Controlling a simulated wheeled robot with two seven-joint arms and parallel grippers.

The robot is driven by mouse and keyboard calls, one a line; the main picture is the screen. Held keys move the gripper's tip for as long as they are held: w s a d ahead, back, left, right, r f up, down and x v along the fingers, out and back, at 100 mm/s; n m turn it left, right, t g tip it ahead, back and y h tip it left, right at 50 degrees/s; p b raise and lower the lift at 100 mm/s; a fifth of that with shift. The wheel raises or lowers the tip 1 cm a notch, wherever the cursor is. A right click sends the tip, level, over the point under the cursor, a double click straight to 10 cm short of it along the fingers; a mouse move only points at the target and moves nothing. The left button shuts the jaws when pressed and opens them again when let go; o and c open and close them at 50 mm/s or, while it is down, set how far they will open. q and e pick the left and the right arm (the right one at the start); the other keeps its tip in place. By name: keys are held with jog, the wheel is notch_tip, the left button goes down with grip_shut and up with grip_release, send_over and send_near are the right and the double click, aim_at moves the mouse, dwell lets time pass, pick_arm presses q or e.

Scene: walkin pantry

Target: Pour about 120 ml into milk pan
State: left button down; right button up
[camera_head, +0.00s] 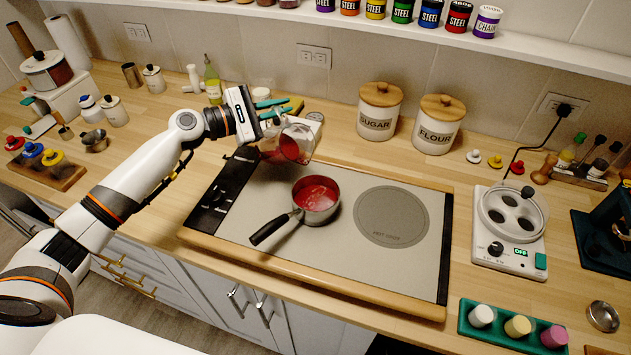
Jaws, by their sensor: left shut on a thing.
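The milk pan (316,199) is a small metal pan with a dark handle pointing to the lower left. It stands on the left part of the cooktop (290,235) and has red liquid inside. My left gripper (277,108), with teal fingers, is shut on a clear jug (299,131) holding red liquid. The jug is strongly tilted, its lower end up and left of the pan. I cannot make out a stream between jug and pan. The grip itself is partly hidden by the wrist. My right gripper is not in view.
Sugar (379,113) and flour (437,128) canisters stand behind the cooktop. A green bottle (212,82) stands behind my left wrist. A white appliance (511,225) with a cord stands at the right. The round plate (391,217) beside the pan is bare.

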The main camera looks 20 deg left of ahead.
pick_arm(q)
jog(key=shift+r, duration=0.15)
dwell(0.6)
jog(key=shift+w+a+n+h+p, duration=0.15)
jog(key=shift+w+a+n+p, duration=0.15)
jog(key=shift+n, duration=0.25)
jog(key=shift+w+a+n+h+p, duration=0.2)
jog(key=shift+n+p, duration=0.2)
jog(key=shift+n, duration=0.15)
jog(key=w+a+f+n+b, duration=0.1)
jog(key=w+a+f+n, duration=0.2)
jog(key=n, duration=0.4)
jog(key=shift+w+a+f+n+h, duration=0.15)
jog(key=shift+a+f+n+h, duration=0.3)
jog(key=shift+f, duration=0.85)
jog(key=shift+a+r, duration=0.15)
